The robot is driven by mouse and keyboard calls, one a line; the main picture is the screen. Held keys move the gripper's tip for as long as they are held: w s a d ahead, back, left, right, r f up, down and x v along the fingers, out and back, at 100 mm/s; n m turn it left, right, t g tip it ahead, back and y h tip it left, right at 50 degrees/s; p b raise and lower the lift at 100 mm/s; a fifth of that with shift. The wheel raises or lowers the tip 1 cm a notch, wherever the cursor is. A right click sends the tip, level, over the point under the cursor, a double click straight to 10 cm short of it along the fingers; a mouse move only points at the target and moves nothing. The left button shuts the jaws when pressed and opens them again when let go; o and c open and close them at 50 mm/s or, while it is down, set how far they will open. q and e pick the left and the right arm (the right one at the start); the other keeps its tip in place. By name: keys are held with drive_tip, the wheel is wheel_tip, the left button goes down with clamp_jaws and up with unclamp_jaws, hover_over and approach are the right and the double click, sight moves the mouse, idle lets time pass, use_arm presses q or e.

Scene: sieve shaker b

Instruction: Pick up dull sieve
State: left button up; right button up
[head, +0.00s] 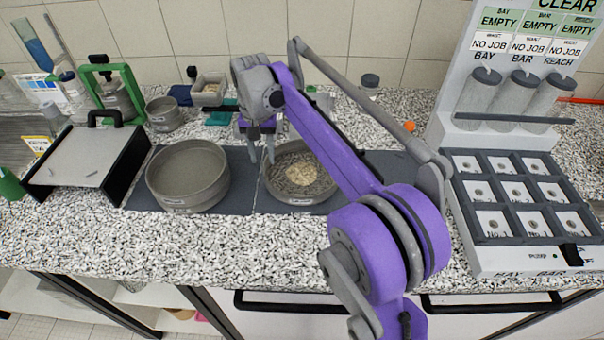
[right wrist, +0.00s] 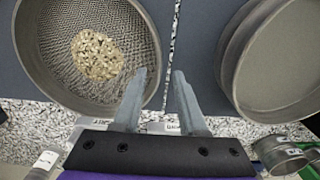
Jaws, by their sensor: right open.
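Two round grey metal sieve pans stand on dark mats on the counter. The left, plain dull-grey one (head: 188,178) looks empty; it is at the right in the right wrist view (right wrist: 232,62). The other sieve (head: 318,188) has a mesh floor with a pile of pale grains; it is at the left in the wrist view (right wrist: 40,75). I cannot tell for certain which is the dull sieve. My right gripper (head: 261,158) is open and empty, fingers down, above the gap between the two pans, near the mesh sieve's rim. My left gripper is out of view.
A black-sided box with a handle (head: 85,160) stands left. A green-framed device (head: 108,85), a small pan (head: 164,114) and a tray (head: 209,92) are behind. A rack of square cells (head: 520,200) stands right. The counter's front strip is clear.

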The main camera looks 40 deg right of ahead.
drive_tip(key=shift+f, duration=1.6)
clamp_jaws()
